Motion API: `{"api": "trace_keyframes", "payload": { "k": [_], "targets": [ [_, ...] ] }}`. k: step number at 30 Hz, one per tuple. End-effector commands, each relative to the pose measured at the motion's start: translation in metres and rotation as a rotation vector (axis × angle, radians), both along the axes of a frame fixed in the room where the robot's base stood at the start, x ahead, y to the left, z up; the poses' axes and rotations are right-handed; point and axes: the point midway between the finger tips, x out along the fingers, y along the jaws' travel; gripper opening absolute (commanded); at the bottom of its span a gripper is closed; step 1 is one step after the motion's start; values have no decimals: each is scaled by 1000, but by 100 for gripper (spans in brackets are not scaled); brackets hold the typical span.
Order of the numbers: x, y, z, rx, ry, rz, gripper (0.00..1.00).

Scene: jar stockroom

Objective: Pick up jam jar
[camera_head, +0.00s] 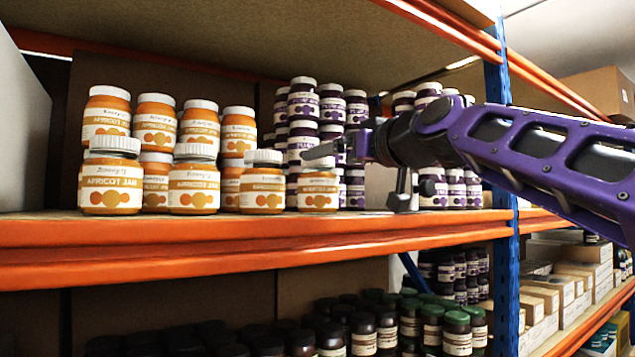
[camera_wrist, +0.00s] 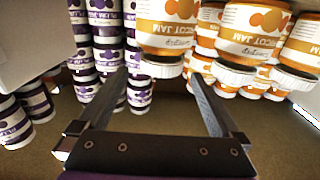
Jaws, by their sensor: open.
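Apricot jam jars with orange contents and white lids stand on the orange-edged shelf, some stacked two high. The front-right apricot jam jar (camera_head: 318,191) stands upright at the end of the front row. My gripper (camera_head: 318,155) is open and empty, with its fingertips at about the height of that jar's lid. In the wrist view, which looks upside down, my gripper (camera_wrist: 160,80) has its two fingers apart. An apricot jam jar (camera_wrist: 168,30) shows ahead of them, its white lid in the gap between the tips. I cannot tell how far apart they are in depth.
Another front apricot jar (camera_head: 262,188) stands just left of it. Stacked purple plum jars (camera_head: 303,108) stand behind and to the right. A blue upright post (camera_head: 503,170) and the orange shelf beam (camera_head: 230,250) bound the space. Dark jars and boxes fill the shelf below.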

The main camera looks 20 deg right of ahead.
Motion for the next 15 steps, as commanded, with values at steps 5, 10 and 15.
{"api": "trace_keyframes", "payload": {
  "k": [5, 10, 15],
  "targets": [
    [10, 3, 0, 0, 2, 1, 100],
    [29, 9, 0, 0, 2, 4, 100],
    [48, 12, -1, 1, 1, 2, 100]
  ]
}}
